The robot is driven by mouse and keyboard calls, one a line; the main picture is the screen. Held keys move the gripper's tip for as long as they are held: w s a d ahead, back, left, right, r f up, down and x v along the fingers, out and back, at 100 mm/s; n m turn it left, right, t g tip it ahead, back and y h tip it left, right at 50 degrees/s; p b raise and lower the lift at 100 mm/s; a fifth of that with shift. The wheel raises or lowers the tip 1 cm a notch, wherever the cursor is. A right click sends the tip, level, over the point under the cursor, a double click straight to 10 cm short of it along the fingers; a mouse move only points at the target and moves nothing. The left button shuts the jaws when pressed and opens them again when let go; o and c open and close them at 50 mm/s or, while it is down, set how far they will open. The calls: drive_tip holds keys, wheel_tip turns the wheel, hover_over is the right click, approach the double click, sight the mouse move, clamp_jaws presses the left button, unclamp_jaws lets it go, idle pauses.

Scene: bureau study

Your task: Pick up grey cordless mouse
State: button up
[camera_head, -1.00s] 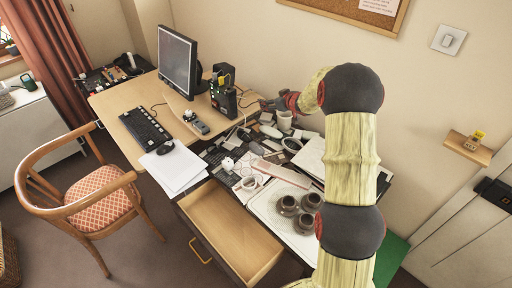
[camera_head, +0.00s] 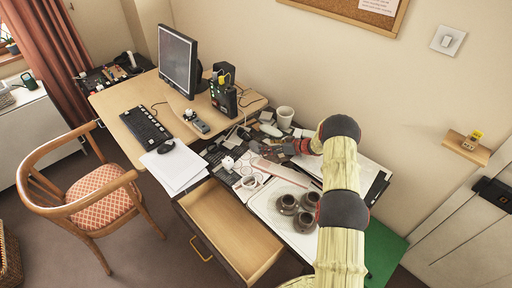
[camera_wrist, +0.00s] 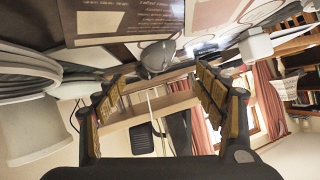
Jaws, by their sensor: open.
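A rounded grey object that looks like the grey cordless mouse (camera_wrist: 158,56) lies on the desk surface in the wrist view, which is turned upside down. It sits just past the fingertips and roughly between them, with no contact visible. My gripper (camera_wrist: 160,84) is open and empty, its two fingers spread wide. In the head view my gripper (camera_head: 270,148) is low over the cluttered middle of the dark desk. There I cannot pick out the grey mouse surely among the small items. A dark mouse (camera_head: 166,147) lies beside the keyboard.
A white mug (camera_head: 285,115) stands behind my gripper. Several brown cups stand on a white tray (camera_head: 268,211) in front. Papers (camera_head: 182,176) and a keyboard (camera_head: 147,128) lie left. An open drawer (camera_head: 232,228) juts forward. The wall is close behind the desk.

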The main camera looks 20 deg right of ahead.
sight(256, 146)
drive_tip(key=b+x, duration=0.2)
drive_tip(key=x, duration=0.4)
drive_tip(key=shift+w+r, duration=0.1)
drive_tip(key=shift+w, duration=0.15)
drive_tip(key=shift+r, duration=0.1)
drive_tip(key=shift+c, duration=1.1)
drive_tip(key=c, duration=1.1)
drive_tip(key=shift+r, duration=0.1)
